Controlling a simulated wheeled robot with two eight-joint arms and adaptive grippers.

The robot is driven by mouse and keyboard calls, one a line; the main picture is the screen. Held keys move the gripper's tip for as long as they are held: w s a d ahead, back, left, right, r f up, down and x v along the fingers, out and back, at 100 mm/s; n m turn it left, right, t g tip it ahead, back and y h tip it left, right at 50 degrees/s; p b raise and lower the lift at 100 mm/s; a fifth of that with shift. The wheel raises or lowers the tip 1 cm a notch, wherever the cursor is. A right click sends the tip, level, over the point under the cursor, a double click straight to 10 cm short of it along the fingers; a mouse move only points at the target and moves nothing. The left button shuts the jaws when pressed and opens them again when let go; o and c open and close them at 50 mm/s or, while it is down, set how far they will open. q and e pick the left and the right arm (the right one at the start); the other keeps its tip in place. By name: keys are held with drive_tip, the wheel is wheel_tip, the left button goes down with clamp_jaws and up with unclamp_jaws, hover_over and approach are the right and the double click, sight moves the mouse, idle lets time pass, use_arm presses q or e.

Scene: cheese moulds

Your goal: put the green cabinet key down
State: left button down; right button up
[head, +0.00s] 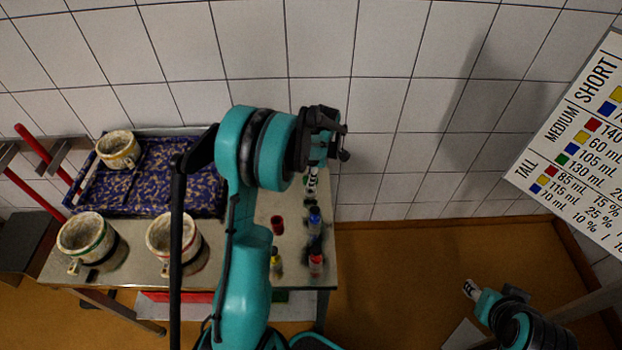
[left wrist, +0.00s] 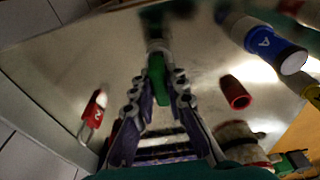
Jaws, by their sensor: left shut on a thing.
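My left gripper (head: 312,183) points down over the right part of the steel table, and its arm blocks the middle of the head view. In the left wrist view, its fingers (left wrist: 158,92) are closed on the green cabinet key (left wrist: 157,78), seen as a narrow green piece between the tips. The key cannot be made out in the head view, and I cannot tell whether it touches the table. My right gripper (head: 471,289) is at the lower right, away from the table; its jaws are too small to read.
The table (head: 130,262) carries a blue patterned tray (head: 150,198) and mug-like moulds (head: 85,238). Near the left gripper are a blue-capped bottle (left wrist: 270,42), a red cap (left wrist: 235,92), a red tag-like piece (left wrist: 94,108) and other bottles (head: 316,262). Bare metal lies between them.

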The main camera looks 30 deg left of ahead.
use_arm(q)
drive_tip(key=c, duration=1.5)
unclamp_jaws()
drive_tip(key=shift+c, duration=0.2)
drive_tip(key=shift+r+p, duration=0.35)
drive_tip(key=shift+r, duration=0.05)
wheel_tip(320, 180, up, 11)
drive_tip(key=d+p, duration=0.2)
drive_tip(key=p, duration=0.1)
drive_tip(key=s+d+r+m+t, duration=0.4)
drive_tip(key=s+d+r+m, duration=0.35)
drive_tip(key=m, duration=0.45)
drive_tip(key=s+d+m+t+h, duration=0.1)
drive_tip(key=s+d+m+t, duration=0.3)
drive_tip(key=s+m, duration=0.7)
drive_tip(key=shift+s+d+f+m+h, duration=0.2)
drive_tip(key=shift+d+f+m+h, duration=0.1)
drive_tip(key=shift+d+m, duration=0.55)
drive_tip(key=shift+s+d, duration=0.1)
